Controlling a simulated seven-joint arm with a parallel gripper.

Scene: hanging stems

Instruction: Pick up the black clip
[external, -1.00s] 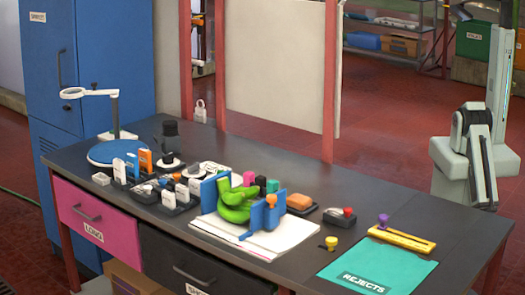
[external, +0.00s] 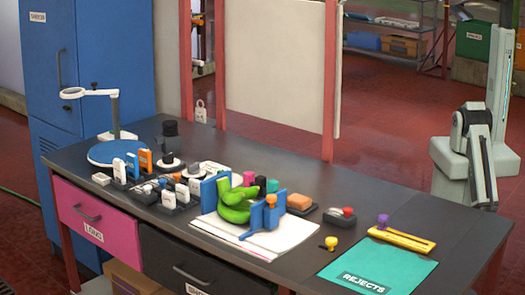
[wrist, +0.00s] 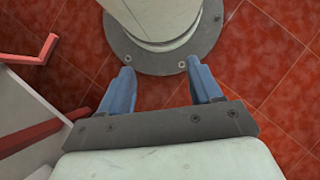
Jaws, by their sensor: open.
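I cannot pick out a black clip for certain. Small dark pieces sit among white ones in the black organizer tray (external: 143,197) on the left half of the table, too small to tell apart. My gripper (wrist: 158,68) shows in the wrist view with its two blue fingers spread apart and nothing between them. It is over the red floor near a round grey base plate, away from the table's objects. In the external view my arm stands folded at the right, and its fingers cannot be made out.
A magnifier lamp (external: 88,92) stands at the left. The back right of the tabletop is clear.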

